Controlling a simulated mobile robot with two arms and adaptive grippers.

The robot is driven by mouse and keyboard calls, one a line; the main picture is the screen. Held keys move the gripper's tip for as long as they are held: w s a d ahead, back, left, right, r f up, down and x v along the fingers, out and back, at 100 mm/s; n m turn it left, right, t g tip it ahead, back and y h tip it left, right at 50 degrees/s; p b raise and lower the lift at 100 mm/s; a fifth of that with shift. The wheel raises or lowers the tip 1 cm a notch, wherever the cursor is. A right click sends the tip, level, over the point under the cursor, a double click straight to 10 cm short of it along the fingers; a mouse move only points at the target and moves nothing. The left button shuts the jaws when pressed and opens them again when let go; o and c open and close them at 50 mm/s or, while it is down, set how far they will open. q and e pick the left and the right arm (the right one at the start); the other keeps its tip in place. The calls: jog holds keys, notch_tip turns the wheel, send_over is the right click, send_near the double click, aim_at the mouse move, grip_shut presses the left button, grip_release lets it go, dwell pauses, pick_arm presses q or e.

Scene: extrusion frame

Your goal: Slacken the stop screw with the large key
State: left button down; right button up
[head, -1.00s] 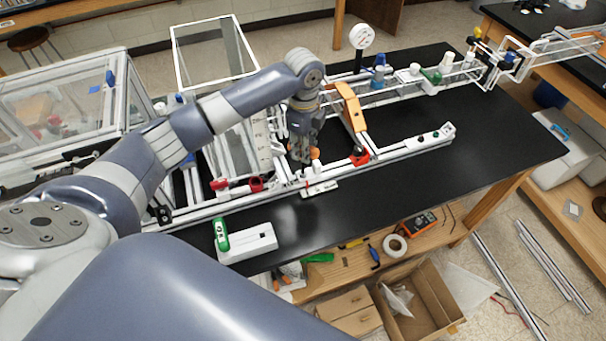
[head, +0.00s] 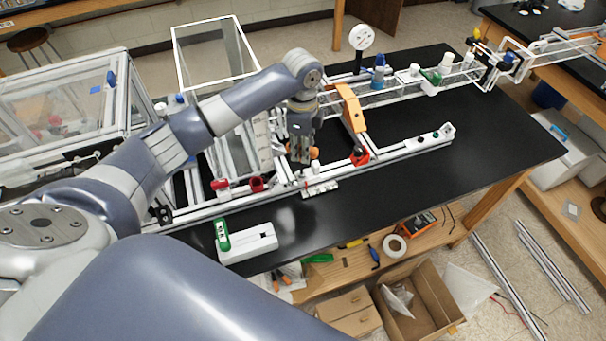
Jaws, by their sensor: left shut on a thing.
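My left gripper (head: 301,153) points down over the near aluminium rail (head: 240,204), in the middle of the table. Its fingers are shut on a thin thing, which I take to be the large key; it is mostly hidden by the fingers. An orange piece (head: 315,153) shows just right of the fingertips. The stop screw cannot be made out; it is small or hidden near the fingertips. A small pale plate (head: 321,188) with dark marks sits at the rail just below the gripper. My right gripper is not in view.
An orange bracket (head: 351,108) and a red clamp (head: 359,156) stand close right of the gripper. A dial gauge (head: 361,38) rises behind. A white block (head: 252,243) with a green tool (head: 222,235) lies at the front left. The black tabletop (head: 470,175) is clear at right.

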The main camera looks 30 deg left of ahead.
pick_arm(q)
jog(key=shift+s+a+r+m, duration=0.1)
jog(key=shift+s+r+m, duration=0.1)
jog(key=shift+m, duration=0.2)
jog(key=shift+w+r, duration=0.1)
jog(key=shift+r, duration=0.05)
jog(key=shift+w+r, duration=0.15)
jog(key=shift+r, duration=0.45)
jog(key=shift+w+r, duration=0.15)
jog(key=shift+r, duration=0.45)
jog(key=shift+w+r, duration=0.1)
jog(key=shift+w, duration=0.05)
jog(key=shift+r, duration=1.45)
